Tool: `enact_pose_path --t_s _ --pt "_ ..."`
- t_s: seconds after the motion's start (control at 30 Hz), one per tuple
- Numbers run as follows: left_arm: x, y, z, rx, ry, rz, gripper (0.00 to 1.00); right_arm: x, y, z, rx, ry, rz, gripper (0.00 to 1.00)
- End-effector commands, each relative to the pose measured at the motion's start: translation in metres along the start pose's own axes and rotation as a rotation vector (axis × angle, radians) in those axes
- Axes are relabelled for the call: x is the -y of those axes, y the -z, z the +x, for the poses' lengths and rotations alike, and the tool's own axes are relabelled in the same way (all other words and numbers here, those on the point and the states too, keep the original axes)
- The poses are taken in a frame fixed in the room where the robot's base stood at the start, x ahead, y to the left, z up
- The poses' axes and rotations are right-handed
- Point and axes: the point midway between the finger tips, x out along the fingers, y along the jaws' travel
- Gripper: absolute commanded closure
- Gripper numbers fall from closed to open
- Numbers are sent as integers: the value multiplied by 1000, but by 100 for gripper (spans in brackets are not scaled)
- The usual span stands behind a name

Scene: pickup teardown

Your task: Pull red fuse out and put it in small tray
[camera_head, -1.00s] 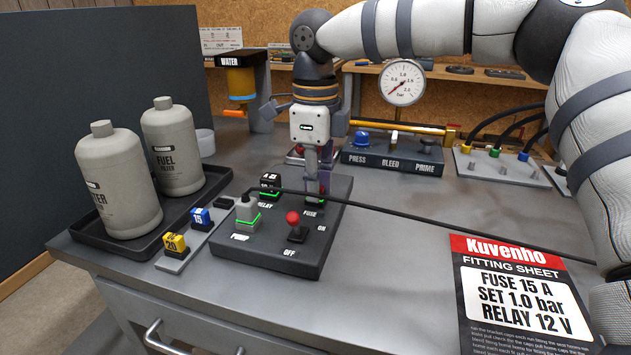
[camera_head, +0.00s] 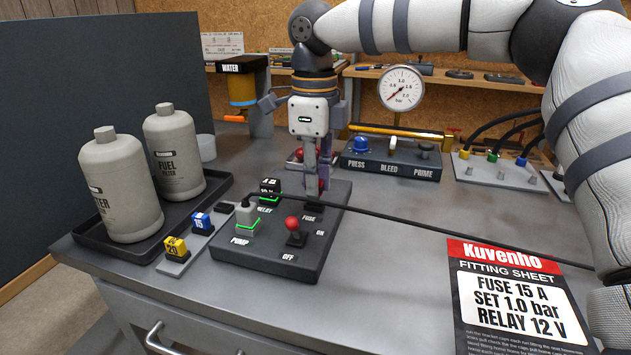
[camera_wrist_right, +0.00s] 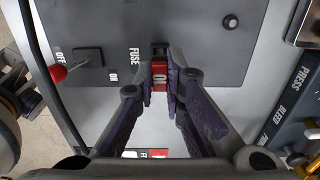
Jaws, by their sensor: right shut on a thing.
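My right gripper (camera_head: 318,188) is above the far right part of the dark fuse panel (camera_head: 265,262). In the wrist view its fingertips (camera_wrist_right: 160,76) are closed on the two sides of the red fuse (camera_wrist_right: 159,78), which carries white digits. The fuse shows only as a bit of red between the fingers in the head view. The black fuse socket (camera_head: 313,208) is just below it. I cannot tell whether the fuse is clear of the socket. A small metal tray (camera_head: 293,161), with something red at it, is partly hidden behind the gripper. My left gripper is out of view.
A red-knobbed lever (camera_head: 292,224), the pump plug (camera_head: 245,215) and the relay (camera_head: 269,189) stand on the panel. A black cable (camera_head: 440,228) crosses to the right. Blue (camera_head: 201,221) and yellow fuses (camera_head: 176,247) are at left. The PRESS block (camera_head: 390,160) is behind.

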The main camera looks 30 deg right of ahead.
Motion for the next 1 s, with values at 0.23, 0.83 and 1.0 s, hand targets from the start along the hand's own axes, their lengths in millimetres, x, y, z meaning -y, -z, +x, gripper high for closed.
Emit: enact_pose_path --t_s 0.23,0.83,1.0 --pt "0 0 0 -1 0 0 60 0 0 -1 -1 0 0 100" --pt "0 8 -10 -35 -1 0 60 0 0 -39 -1 -1 -1 100" --pt "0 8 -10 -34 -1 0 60 0 0 -39 -1 -1 -1 100"
